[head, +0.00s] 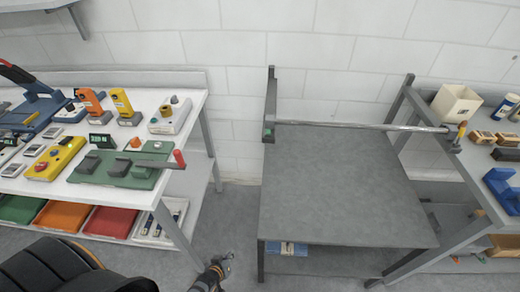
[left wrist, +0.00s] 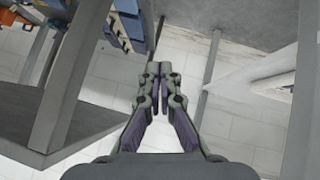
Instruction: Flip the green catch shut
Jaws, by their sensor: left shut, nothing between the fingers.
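A small green patch (head: 267,132), which may be the green catch, shows on the dark upright post at the left end of a metal bar (head: 360,125). It is too small to tell whether it is flipped open or shut. My left gripper (head: 226,262) is low at the bottom of the head view, left of the grey table and well apart from the post. In the left wrist view my left gripper (left wrist: 160,70) has its fingertips together with nothing between them. The catch cannot be made out in that view. My right gripper is not in view.
The grey table (head: 340,195) has a clear top. A white bench (head: 195,105) at left carries several devices, including a green unit (head: 135,174) with a red-tipped lever. A right bench holds a cream bin (head: 456,104) and a blue holder (head: 503,190). Floor (head: 222,215) shows between the left bench and table.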

